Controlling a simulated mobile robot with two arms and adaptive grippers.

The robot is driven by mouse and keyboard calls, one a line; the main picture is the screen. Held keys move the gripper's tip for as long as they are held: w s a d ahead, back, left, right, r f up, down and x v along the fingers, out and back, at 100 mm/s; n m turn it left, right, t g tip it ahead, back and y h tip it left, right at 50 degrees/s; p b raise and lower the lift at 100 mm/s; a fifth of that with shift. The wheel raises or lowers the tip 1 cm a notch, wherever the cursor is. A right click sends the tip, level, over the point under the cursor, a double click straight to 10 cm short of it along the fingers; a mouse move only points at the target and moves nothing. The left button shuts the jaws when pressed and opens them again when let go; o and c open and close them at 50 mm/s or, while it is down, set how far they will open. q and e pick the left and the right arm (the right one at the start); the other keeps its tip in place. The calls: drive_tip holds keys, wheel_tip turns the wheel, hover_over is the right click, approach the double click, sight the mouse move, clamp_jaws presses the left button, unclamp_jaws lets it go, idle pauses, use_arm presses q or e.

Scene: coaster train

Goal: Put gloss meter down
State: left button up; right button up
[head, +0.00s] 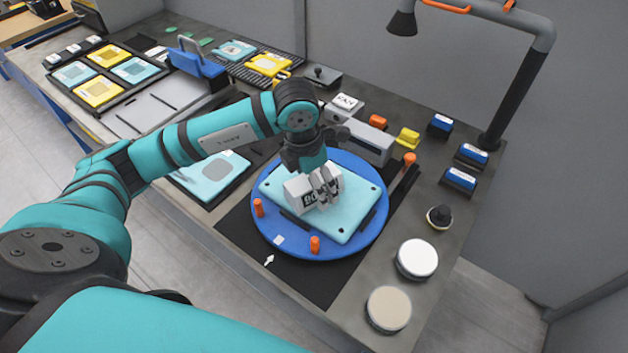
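The gloss meter looks to be the white block with dark lettering (300,196) at the middle of the head view. My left gripper (328,196) comes down over it, with its fingers around the block's right part. The block is on or just above a light blue square plate (343,222); I cannot tell whether it touches. The plate lies on a round blue turntable (365,243). The gripper hides part of the block. My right gripper is not in view.
Orange pegs (315,244) stand around the turntable's edge. A grey box (370,145) sits behind it. Two round pads (417,258) and a black knob (439,216) are at the right. A lamp post (515,90) rises at the back right. Trays of coloured tiles (107,75) fill the left.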

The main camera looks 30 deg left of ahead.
use_arm(q)
drive_tip(key=shift+w+f, duration=0.2)
drive_tip(key=shift+f, duration=0.75)
drive_tip(key=c, duration=1.7)
drive_tip(key=shift+r, duration=0.1)
drive_tip(key=shift+c, duration=0.2)
